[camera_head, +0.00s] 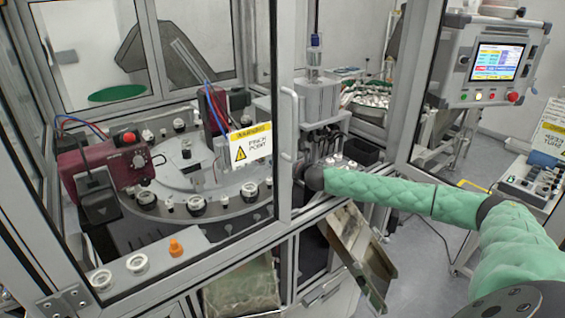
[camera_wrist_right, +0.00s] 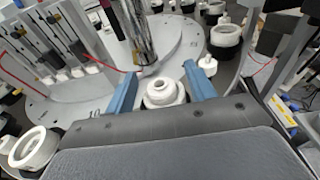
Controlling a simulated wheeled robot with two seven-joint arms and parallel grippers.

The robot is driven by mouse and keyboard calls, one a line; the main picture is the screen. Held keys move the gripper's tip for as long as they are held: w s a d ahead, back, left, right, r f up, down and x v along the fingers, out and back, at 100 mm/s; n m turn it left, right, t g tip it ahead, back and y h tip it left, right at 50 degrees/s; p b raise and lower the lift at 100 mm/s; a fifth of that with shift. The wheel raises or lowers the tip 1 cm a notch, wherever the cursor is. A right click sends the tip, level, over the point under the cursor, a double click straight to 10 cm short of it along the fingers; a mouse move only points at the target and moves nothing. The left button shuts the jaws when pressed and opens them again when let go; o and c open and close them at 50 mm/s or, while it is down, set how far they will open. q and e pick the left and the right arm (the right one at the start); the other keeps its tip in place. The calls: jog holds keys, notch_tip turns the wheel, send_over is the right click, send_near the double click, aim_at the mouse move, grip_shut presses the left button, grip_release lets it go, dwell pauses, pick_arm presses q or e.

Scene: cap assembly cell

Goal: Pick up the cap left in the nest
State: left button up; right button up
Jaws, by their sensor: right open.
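In the right wrist view a white stepped round cap (camera_wrist_right: 163,93) with a hole in its top lies between the two blue fingers of my right gripper (camera_wrist_right: 160,76). The fingers are apart, with a gap on each side of the cap. The gripper body hides its lower part, so I cannot tell how it sits in its nest. In the head view my right arm, in a green sleeve, reaches into the cell from the right; its fingers cannot be made out behind the door frame. My left gripper is not in view.
A metal cylinder (camera_wrist_right: 139,32) stands just beyond the fingers. A black holder (camera_wrist_right: 226,39) and a white ring (camera_wrist_right: 28,146) flank them. The round dial (camera_head: 232,205) carries several black-and-white holders. The door post (camera_head: 286,120) and handle stand close to my wrist.

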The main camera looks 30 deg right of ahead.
jog(key=shift+c, duration=0.2)
jog(key=c, duration=0.7)
jog(key=shift+r, duration=0.1)
jog(key=shift+c, duration=0.2)
